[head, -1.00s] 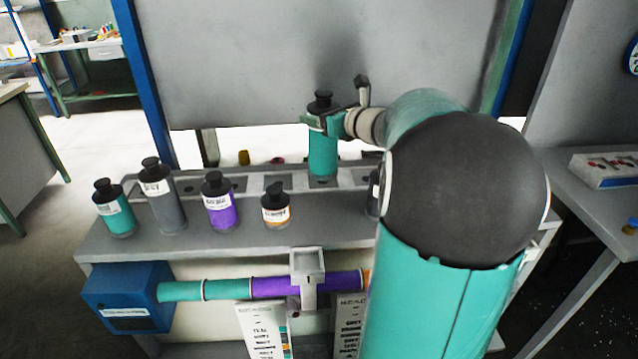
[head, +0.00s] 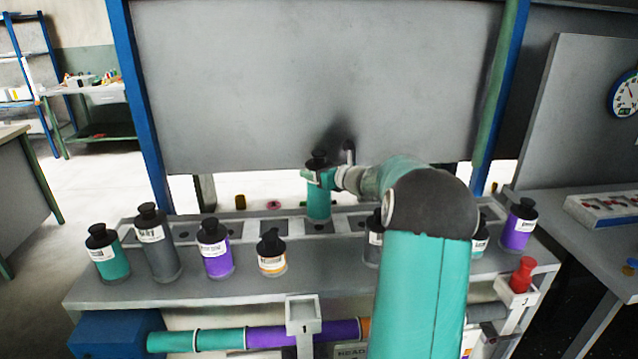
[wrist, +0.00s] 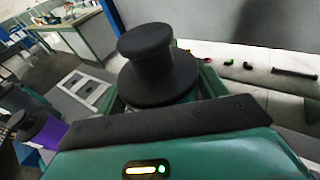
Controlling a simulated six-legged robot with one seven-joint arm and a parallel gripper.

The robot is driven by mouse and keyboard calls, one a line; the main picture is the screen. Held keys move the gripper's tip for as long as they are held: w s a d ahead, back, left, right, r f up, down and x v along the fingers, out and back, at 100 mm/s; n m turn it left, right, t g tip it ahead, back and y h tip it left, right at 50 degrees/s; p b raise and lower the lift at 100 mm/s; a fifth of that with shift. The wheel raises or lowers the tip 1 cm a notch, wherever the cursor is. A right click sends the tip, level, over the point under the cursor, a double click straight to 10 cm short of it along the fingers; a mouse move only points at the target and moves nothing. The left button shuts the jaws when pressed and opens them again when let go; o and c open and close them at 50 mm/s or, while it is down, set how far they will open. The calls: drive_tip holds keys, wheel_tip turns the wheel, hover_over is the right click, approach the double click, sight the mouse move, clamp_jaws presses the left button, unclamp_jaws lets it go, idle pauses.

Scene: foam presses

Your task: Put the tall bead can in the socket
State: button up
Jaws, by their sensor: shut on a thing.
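The tall bead can (head: 318,205) is teal with a black stepped cap and stands upright at the back rail. My gripper (head: 319,176) is shut around its upper part, just below the cap. In the wrist view the can's black cap (wrist: 158,68) rises between the green jaws (wrist: 160,100). The can's foot meets the row of square sockets on the rail (head: 262,228). The socket under it is hidden by the can, and I cannot tell how deep the foot sits.
On the shelf's left stand a teal can (head: 107,256), a grey can (head: 160,250), a purple can (head: 215,252) and a short white-labelled can (head: 271,258). A purple can (head: 517,228) and a red-capped piece (head: 522,274) are at right. A grey panel (head: 320,80) rises behind the rail.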

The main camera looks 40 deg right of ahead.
drive_tip(key=shift+w+d+f, duration=0.15)
drive_tip(key=shift+f, duration=0.6)
drive_tip(key=shift+w+d+f, duration=0.1)
drive_tip(key=shift+w+f, duration=0.1)
drive_tip(key=shift+f, duration=0.5)
drive_tip(key=shift+w+d+f, duration=0.15)
drive_tip(key=shift+f, duration=0.6)
drive_tip(key=o, duration=1.6)
drive_tip(key=shift+f, duration=0.2)
drive_tip(key=shift+r, duration=0.1)
drive_tip(key=s, duration=0.2)
drive_tip(key=s+r, duration=0.1)
drive_tip(key=s, duration=0.4)
drive_tip(key=shift+s+r, duration=0.2)
drive_tip(key=shift+r, duration=0.1)
